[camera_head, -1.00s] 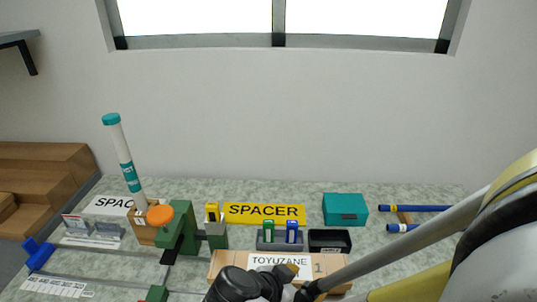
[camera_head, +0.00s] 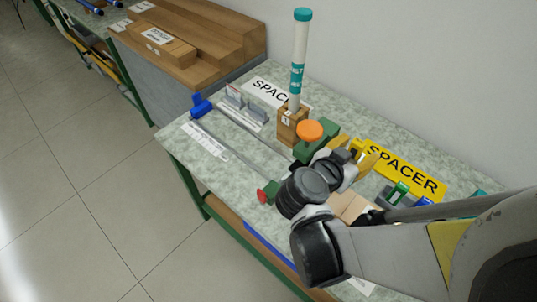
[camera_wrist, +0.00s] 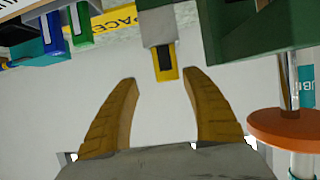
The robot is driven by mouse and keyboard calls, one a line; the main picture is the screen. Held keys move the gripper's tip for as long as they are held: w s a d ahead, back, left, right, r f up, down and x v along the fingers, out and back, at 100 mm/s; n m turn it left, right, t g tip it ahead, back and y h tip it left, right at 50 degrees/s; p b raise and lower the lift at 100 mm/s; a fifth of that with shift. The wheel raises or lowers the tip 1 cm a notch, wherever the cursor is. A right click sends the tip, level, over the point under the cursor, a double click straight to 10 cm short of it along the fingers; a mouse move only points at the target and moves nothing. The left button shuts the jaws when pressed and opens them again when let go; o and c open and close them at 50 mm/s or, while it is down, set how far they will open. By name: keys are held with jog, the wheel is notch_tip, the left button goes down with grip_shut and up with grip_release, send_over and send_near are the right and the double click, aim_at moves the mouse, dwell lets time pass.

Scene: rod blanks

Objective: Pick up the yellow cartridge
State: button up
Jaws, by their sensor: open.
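The yellow cartridge (camera_wrist: 166,66) has a dark stripe and sits in a grey-and-green holder (camera_wrist: 158,28) in the wrist view, which looks upside down. In the head view a little of the cartridge (camera_head: 357,146) shows behind my arm's end. My gripper (camera_wrist: 160,80) is open and empty, with tan-yellow fingers spread to either side of the cartridge in the picture. I cannot tell how far apart in depth they are. In the head view my gripper (camera_head: 366,163) is just in front of the cartridge, and my wrist hides the holder.
An orange knob (camera_head: 309,130) on a green fixture is close to my gripper; it also shows in the wrist view (camera_wrist: 292,127). A white-and-teal tube (camera_head: 299,62) stands upright in a wooden block (camera_head: 292,126). A green cartridge (camera_head: 398,192) and a yellow SPACER sign (camera_head: 405,170) are to the right.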

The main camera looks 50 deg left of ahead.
aim_at(356, 146)
jog(key=shift+w+a+f+n+y+b, duration=0.3)
jog(key=shift+w+a+f+b, duration=0.35)
jog(key=shift+w+f+b, duration=0.2)
jog(key=shift+w+a, duration=0.1)
jog(key=shift+w, duration=0.3)
grip_shut()
jog(key=shift+w+r, duration=0.1)
